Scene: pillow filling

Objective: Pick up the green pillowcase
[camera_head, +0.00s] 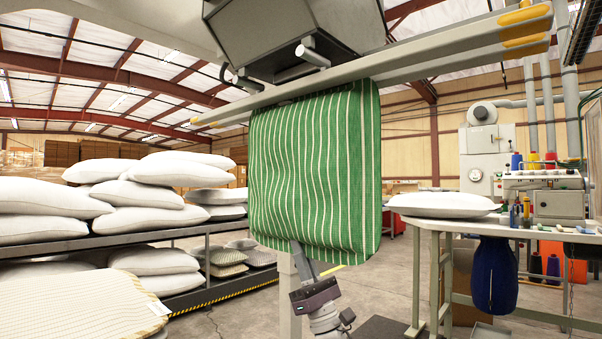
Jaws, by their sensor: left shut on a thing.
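The green pillowcase (313,170) with white stripes hangs upright and looks full-bodied, with its top edge at the pale horizontal bars of a machine (300,85). Its lower edge hangs free above the floor. My left gripper (302,258) reaches up from the bottom middle and is shut on the lower edge of the pillowcase. The fingertips are partly hidden by the cloth. My right gripper is not in view.
White pillows (135,195) are piled on a dark rack (190,232) at the left. A work table (455,224) at the right bears a white pillow (443,205) and a sewing machine (545,182). Concrete floor (385,275) lies open between them.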

